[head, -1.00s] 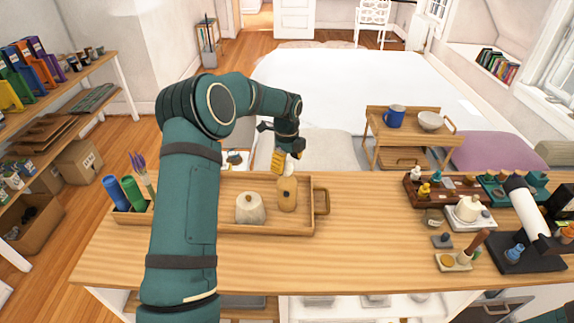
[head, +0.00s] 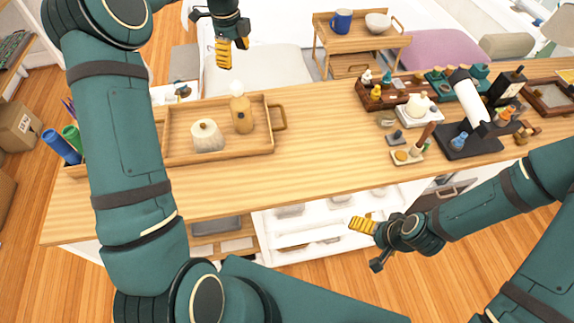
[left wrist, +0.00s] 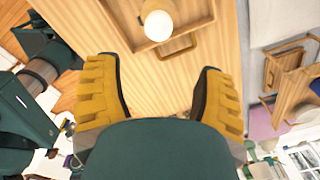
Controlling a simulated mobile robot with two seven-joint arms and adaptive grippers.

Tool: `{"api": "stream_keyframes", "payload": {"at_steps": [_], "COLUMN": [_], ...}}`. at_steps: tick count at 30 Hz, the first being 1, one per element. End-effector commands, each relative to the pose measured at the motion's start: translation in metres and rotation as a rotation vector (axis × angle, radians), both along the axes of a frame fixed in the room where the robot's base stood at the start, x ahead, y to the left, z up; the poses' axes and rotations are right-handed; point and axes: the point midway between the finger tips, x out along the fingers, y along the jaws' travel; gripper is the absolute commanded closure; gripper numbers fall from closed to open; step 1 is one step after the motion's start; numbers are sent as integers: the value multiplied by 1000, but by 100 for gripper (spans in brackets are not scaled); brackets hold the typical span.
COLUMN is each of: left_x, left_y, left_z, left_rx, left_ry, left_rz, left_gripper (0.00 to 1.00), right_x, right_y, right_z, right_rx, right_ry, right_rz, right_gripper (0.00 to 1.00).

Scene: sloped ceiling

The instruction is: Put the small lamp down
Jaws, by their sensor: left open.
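The small lamp (head: 241,113), a wooden body with a round white bulb on top, stands upright in the wooden tray (head: 225,152) on the counter. In the left wrist view its white bulb (left wrist: 158,25) shows from above at the top edge, beyond the fingertips. My left gripper (head: 231,48) is open and empty, beyond the tray and apart from the lamp. Its two yellow fingers (left wrist: 162,90) are spread wide in the left wrist view. My right gripper (head: 369,245) looks open and empty in front of the counter's near edge.
A pale jar with a knob (head: 207,136) stands left of the lamp in the tray. Blue and green tubes (head: 62,147) stand at the counter's left end. Several small items and a white roll (head: 469,99) crowd the right. The counter's middle (head: 320,130) is bare.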

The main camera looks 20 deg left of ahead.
Motion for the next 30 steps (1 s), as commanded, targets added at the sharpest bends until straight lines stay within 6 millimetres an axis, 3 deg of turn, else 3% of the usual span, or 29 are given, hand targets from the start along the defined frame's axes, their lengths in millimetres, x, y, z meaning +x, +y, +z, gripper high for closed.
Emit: {"api": "stream_keyframes", "payload": {"at_steps": [5, 8, 12, 15, 18, 22, 25, 30], "left_x": [-9, -31, -80, -126, -174, -222, -244, -256], "left_y": [-69, -120, -182, -218, -242, -257, -261, -262], "left_z": [-83, -137, -197, -228, -248, -259, -261, -262], "left_rx": [-111, -203, -315, -370, -401, -414, -416, -418], "left_ry": [-13, -3, 44, 96, 145, 185, 199, 203], "left_rz": [223, 445, 796, 1063, 1321, 1582, 1704, 1776], "left_gripper": [31, 31, 31, 31, 31, 31, 31, 31], "right_x": [0, 0, 0, 0, 0, 0, 0, 0], "right_y": [0, 0, 0, 0, 0, 0, 0, 0], "right_z": [0, 0, 0, 0, 0, 0, 0, 0], "right_rx": [0, 0, 0, 0, 0, 0, 0, 0], "right_ry": [0, 0, 0, 0, 0, 0, 0, 0], "right_rz": [0, 0, 0, 0, 0, 0, 0, 0], "right_gripper": [0, 0, 0, 0, 0, 0, 0, 0]}}
